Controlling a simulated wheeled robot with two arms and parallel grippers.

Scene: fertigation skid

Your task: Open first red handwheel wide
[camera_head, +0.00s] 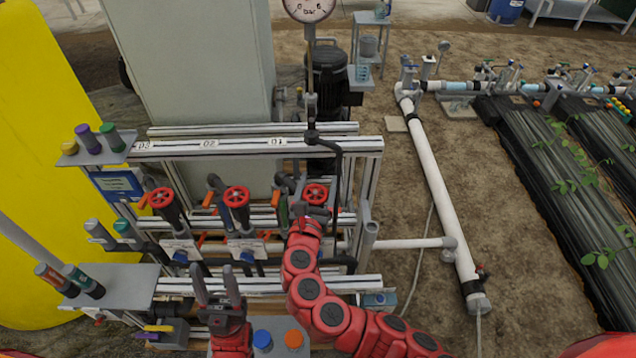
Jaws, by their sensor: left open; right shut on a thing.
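Three red handwheels sit in a row on the skid frame. The right one (316,193) is under the label 01, the middle one (237,197) under 02, and the left one (161,198) under the leftmost label. My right gripper (308,207) is shut on the near left part of the right handwheel, and its fingers partly hide the rim and the valve below. My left gripper (216,283) is open and empty, pointing up in front of the skid, below the middle handwheel and apart from it.
A pressure gauge (309,8) stands on a pipe behind the right handwheel. A grey shelf (128,282) holds bottles at left, beside a yellow tank (35,120). White pipe (432,185) runs on the soil at right. Blue and orange caps (294,338) are near my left gripper.

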